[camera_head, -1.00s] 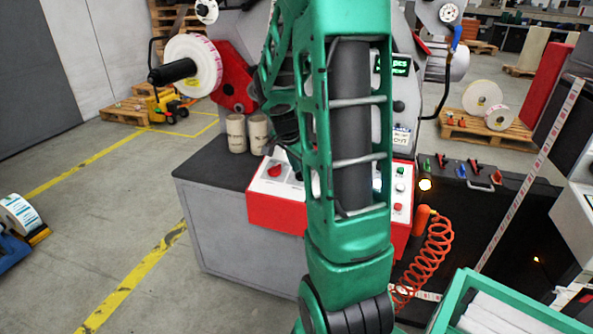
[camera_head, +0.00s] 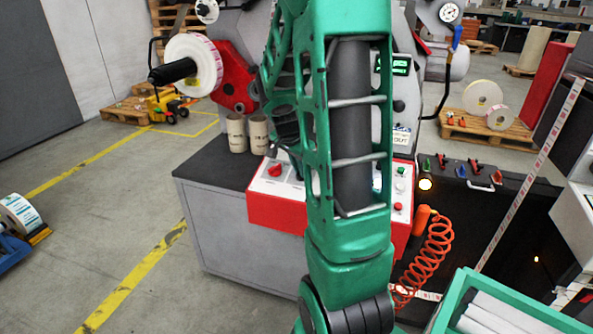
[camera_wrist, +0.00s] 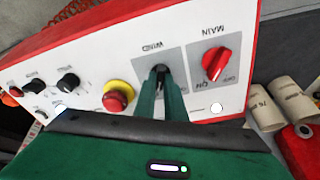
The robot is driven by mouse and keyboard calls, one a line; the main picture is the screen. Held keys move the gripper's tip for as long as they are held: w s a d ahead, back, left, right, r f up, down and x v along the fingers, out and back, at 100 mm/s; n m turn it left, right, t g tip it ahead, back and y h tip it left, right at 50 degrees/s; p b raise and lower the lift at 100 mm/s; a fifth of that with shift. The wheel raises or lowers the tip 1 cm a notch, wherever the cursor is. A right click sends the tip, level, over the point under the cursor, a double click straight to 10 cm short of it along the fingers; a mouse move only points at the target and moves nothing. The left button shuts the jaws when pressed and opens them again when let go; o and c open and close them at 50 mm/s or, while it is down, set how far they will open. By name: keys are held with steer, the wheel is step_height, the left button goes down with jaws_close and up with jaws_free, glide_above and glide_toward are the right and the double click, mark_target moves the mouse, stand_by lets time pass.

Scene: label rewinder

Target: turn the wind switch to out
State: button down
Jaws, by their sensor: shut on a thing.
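The wind switch (camera_wrist: 160,69) is a small black knob on the white control panel, under an upside-down WIND label in the wrist view. My gripper (camera_wrist: 161,82) has its two green fingers closed around the knob, which is partly covered by them. The knob's pointing direction and its position marks are hidden or too small to read. In the head view, my green arm hides the switch and most of the gripper. The panel tops the red-sided control box (camera_head: 275,212).
In the wrist view, the red MAIN switch (camera_wrist: 216,64) sits right of my fingers and a red mushroom button (camera_wrist: 118,96) with a yellow collar sits left. Black knobs (camera_wrist: 68,83) lie further left. Cardboard cores (camera_wrist: 290,100) stand beside the panel.

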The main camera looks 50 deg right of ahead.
steer(key=n+t, duration=0.1)
steer(key=n, duration=0.9)
steer(key=shift+w+n+t+y, duration=0.1)
steer(key=shift+n+t+y, duration=0.2)
steer(key=shift+n, duration=0.1)
stand_by(0.3)
steer(key=c, duration=1.8)
jaws_free()
steer(key=shift+r, duration=0.1)
steer(key=v, duration=1)
steer(key=shift+a+r, duration=0.1)
steer(key=shift+r, duration=0.15)
